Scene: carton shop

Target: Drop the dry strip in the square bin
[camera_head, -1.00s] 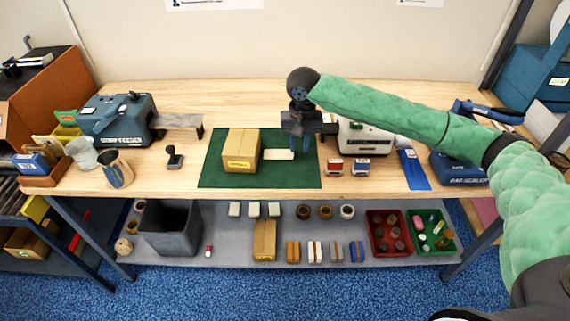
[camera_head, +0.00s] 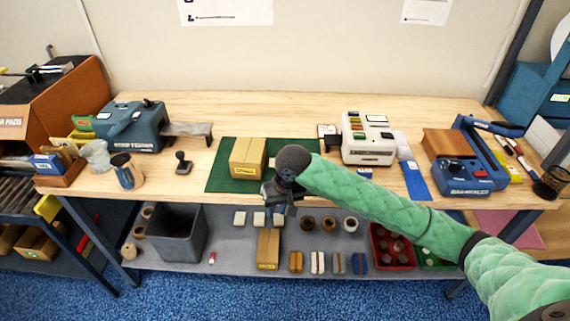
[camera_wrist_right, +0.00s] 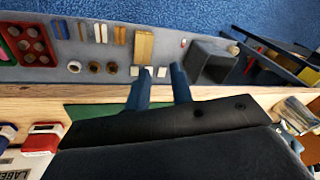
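The square bin (camera_head: 178,235) is a dark grey open box on the lower shelf at the left; it also shows in the right wrist view (camera_wrist_right: 210,62). My right gripper (camera_head: 280,208) is over the front edge of the bench, just in front of the green mat (camera_head: 222,178) and right of the bin. Its two blue fingers (camera_wrist_right: 162,80) are apart in the right wrist view, with no strip seen between them. I cannot make out the dry strip now; my right wrist covers part of the mat. My left gripper is not in view.
A cardboard carton (camera_head: 248,157) sits on the mat. The shelf below holds small white blocks (camera_head: 259,219), another carton (camera_head: 268,248), rolls (camera_head: 329,224) and a red tray (camera_head: 390,262). A black stamp (camera_head: 183,164) stands left of the mat.

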